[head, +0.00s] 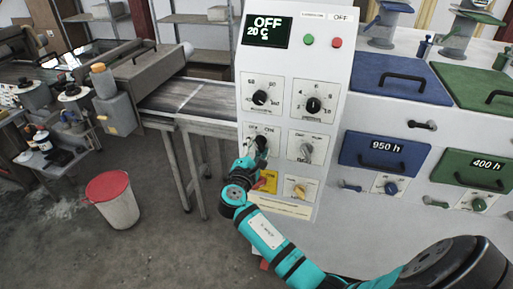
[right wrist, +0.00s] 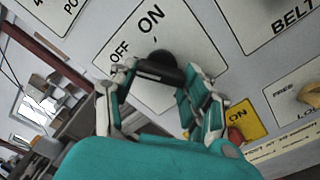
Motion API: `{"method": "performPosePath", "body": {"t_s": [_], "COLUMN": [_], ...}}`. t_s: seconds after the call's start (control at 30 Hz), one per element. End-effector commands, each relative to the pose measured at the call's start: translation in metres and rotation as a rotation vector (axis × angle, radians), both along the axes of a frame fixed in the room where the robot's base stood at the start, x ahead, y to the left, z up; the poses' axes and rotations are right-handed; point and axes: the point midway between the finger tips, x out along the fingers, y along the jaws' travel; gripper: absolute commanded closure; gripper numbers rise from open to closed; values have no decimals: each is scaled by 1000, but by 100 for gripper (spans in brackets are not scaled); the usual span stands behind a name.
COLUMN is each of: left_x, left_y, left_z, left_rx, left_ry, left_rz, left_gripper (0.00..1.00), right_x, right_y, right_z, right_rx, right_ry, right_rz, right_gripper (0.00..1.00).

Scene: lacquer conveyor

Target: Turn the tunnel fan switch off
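A black rotary switch knob (right wrist: 160,68) sits on a white plate marked OFF and ON in the right wrist view. In the head view the knob (head: 261,143) is partly behind my right gripper, on the white control panel (head: 335,50). I cannot tell clearly which mark the knob points to, and no fan name is readable on its plate. My right gripper (right wrist: 152,92) is open, its fingers on either side of the knob with gaps visible. It also shows in the head view (head: 250,162). My left gripper is not in view.
Other knobs (head: 313,105) surround the switch. A yellow plate with a red knob (right wrist: 236,135) is close to the right finger. A display (head: 267,30) reads OFF, 20 C. A conveyor (head: 195,100) stands at left, and a red-lidded bin (head: 112,203) is on the floor.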

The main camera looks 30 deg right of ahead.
Motion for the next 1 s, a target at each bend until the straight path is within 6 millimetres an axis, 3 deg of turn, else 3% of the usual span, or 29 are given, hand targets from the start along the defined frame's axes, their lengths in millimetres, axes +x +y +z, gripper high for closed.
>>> {"method": "performPosePath", "body": {"t_s": [0.03, 0.2, 0.57, 1.0], "left_x": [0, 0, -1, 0], "left_y": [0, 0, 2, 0], "left_z": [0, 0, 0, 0], "left_rx": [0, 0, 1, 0], "left_ry": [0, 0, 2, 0], "left_rz": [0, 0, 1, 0], "left_gripper": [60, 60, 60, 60], "right_x": [-1, 0, -5, -61], "right_y": [0, 0, 7, 72], "right_z": [-2, -1, -1, -2], "right_rx": [-2, -1, 2, 3], "right_ry": [5, 3, 2, 4], "right_rz": [0, 0, 2, 2], "right_gripper": [47, 28, 28, 28]}}
